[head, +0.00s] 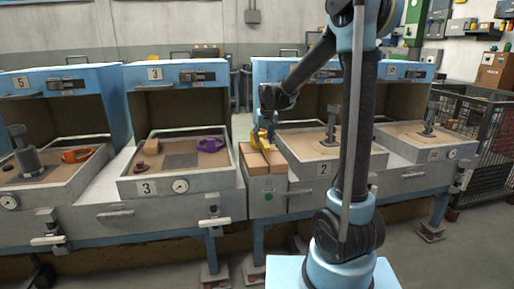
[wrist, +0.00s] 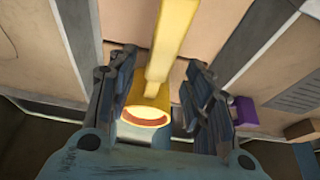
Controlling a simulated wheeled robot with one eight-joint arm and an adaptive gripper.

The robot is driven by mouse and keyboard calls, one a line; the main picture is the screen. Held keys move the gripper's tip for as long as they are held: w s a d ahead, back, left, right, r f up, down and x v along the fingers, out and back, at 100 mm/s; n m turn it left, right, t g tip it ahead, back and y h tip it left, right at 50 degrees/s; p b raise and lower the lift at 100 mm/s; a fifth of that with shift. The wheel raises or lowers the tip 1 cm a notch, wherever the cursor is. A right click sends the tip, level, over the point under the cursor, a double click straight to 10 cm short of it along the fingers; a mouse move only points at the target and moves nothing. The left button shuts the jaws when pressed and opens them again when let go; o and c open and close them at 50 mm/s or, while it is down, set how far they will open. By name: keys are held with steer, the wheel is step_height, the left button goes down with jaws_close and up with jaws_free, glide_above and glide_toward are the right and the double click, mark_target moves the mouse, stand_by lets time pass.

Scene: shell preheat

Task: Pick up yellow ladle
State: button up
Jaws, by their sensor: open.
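The yellow ladle (head: 260,138) lies on the wooden top between two sand trays in the head view. In the wrist view the yellow ladle (wrist: 150,103) shows its cup, with an orange-red ring inside the rim, and its handle running up and away. My gripper (wrist: 160,82) is open, with one dark finger on each side of the ladle. Whether the fingers touch it cannot be told. In the head view my gripper (head: 267,122) is small and sits right at the ladle, partly covering it.
The wooden top (head: 277,163) stands between the tray marked 3 (head: 180,187) and the tray marked 2 (head: 323,177). A purple ladle (head: 206,144) lies in tray 3, and an orange one (head: 77,154) in the left tray. A wire cage (head: 490,165) stands far right.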

steer(key=shift+x, duration=2.45)
steer(key=shift+s+d, duration=0.1)
steer(key=shift+d, duration=0.05)
jaws_close()
